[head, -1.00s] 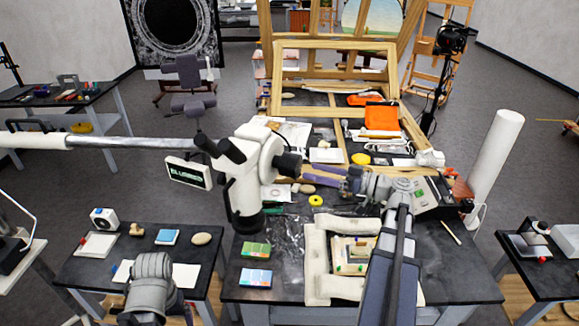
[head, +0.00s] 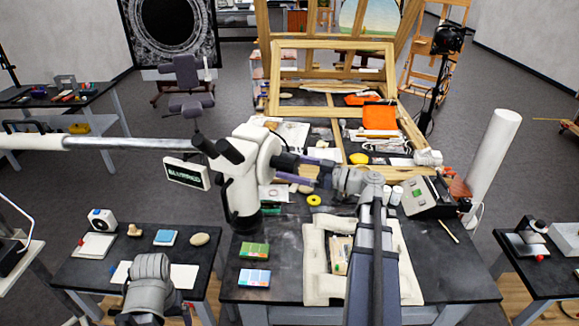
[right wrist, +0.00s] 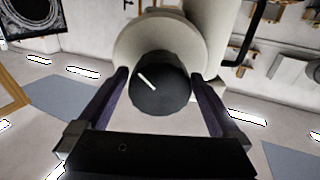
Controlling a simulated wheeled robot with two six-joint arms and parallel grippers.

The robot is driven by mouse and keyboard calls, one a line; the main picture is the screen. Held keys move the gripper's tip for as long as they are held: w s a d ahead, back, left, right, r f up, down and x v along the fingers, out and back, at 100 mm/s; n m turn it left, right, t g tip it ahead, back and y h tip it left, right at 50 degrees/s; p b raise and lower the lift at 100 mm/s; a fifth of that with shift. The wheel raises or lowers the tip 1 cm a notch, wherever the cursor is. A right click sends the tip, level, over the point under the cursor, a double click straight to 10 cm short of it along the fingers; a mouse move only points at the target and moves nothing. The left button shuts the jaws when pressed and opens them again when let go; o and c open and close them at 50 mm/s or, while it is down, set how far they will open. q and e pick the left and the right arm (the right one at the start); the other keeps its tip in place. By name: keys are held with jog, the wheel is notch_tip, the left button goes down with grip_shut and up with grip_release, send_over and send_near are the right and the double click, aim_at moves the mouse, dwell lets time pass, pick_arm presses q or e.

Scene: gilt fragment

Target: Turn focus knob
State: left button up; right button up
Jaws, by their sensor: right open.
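The white microscope (head: 241,190) hangs from a horizontal boom over the middle table. Its black focus knob (right wrist: 161,92) faces the right wrist camera, with a white mark pointing to the upper left. In the head view the knob (head: 287,160) shows dark at the microscope's right side. My right gripper (right wrist: 160,76) is open, with one purple finger on each side of the knob. I cannot tell whether the fingers touch it. In the head view the right gripper (head: 281,168) reaches in from the right. A small screen (head: 186,172) on the microscope shows light lettering.
A cream padded support (head: 313,262) holds a small piece, partly hidden by my right arm. Two small boxes (head: 254,250) lie left of it. A grey device (head: 428,197) and a white roll (head: 494,160) stand to the right. A yellow ring (head: 314,200) lies behind the support.

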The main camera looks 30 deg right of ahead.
jog(key=shift+w+a, duration=0.35)
jog(key=shift+w, duration=0.05)
jog(key=c, duration=1.2)
jog(key=shift+o, duration=0.2)
jog(key=shift+m, duration=0.3)
jog(key=shift+s+m, duration=0.1)
jog(key=shift+m, duration=2.5)
jog(key=o, duration=1.2)
jog(key=shift+c, duration=0.2)
